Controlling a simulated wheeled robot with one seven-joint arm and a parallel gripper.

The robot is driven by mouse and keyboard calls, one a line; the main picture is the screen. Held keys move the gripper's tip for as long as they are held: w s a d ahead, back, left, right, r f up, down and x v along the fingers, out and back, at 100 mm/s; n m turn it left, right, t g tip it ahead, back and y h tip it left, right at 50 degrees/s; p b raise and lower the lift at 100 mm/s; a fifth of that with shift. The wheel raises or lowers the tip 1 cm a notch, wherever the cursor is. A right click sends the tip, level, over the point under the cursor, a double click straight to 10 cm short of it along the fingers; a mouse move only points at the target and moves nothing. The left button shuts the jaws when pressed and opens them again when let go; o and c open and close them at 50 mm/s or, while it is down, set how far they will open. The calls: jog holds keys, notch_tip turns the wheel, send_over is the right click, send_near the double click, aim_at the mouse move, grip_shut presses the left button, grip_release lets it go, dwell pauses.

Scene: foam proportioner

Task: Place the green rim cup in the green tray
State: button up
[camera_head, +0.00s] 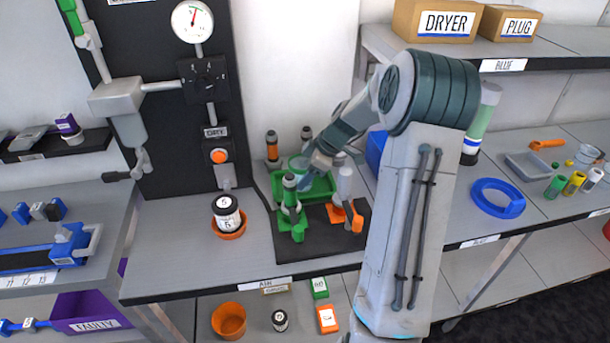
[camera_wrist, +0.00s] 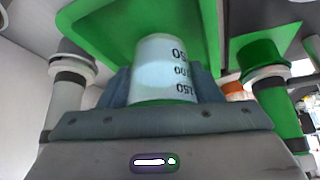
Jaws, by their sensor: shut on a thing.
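A pale, translucent cup with black volume marks (camera_wrist: 163,62) sits between the fingers of my gripper (camera_wrist: 163,90) in the wrist view. My gripper is shut on it. In the head view, the cup (camera_head: 298,163) shows beside my gripper (camera_head: 311,168), at the back of the black mat. The green tray (camera_head: 322,188) lies there, and the cup appears over or in it. The wrist view shows the tray (camera_wrist: 95,20) behind the cup. I cannot tell whether the cup touches the tray floor.
A green dispenser (camera_head: 291,205) and a white-and-orange dispenser (camera_head: 346,200) stand close in front of the tray. Orange-banded and dark-capped bottles (camera_head: 272,147) stand behind it. A labelled jar (camera_head: 226,213) sits in an orange bowl at left. Bench between the bowl and mat is clear.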

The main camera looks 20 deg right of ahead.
jog(key=shift+f, duration=0.5)
jog(key=shift+f, duration=0.2)
jog(key=o, duration=0.8)
jog(key=shift+r, duration=0.1)
jog(key=shift+c, duration=0.2)
jog(key=shift+r, duration=0.2)
jog(key=v, duration=0.7)
jog(key=shift+r+b, duration=0.15)
jog(key=shift+b, duration=0.25)
